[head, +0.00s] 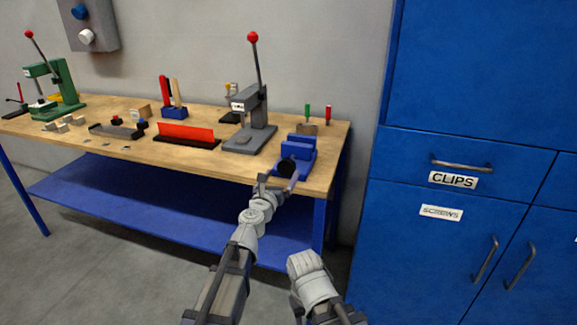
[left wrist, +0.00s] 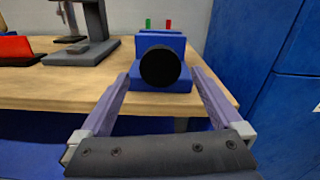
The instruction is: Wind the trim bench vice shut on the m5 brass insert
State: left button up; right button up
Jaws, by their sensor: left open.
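The blue bench vice (head: 300,147) stands at the right front of the workbench, with a round black handle (head: 287,168) facing me. In the left wrist view the handle (left wrist: 160,67) is centred in front of the blue vice body (left wrist: 147,80). My left gripper (head: 279,182) is open, its two fingers pointing at the handle, one to each side in the wrist view; I see no contact. The m5 brass insert cannot be made out; the vice's jaws are largely hidden behind its front. Part of my right arm shows low in the head view, but its gripper does not.
A green and a red-handled tool (head: 307,112) stand behind the vice. Blue cabinets (head: 455,160) rise to the right. The bench's front edge lies below the vice.

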aim_at(289, 164)
pick_arm(q)
jog(key=x, duration=0.7)
jog(key=shift+w+d, duration=0.1)
jog(key=shift+w, duration=0.2)
jog(key=shift+c, duration=0.3)
jog(key=c, duration=1.3)
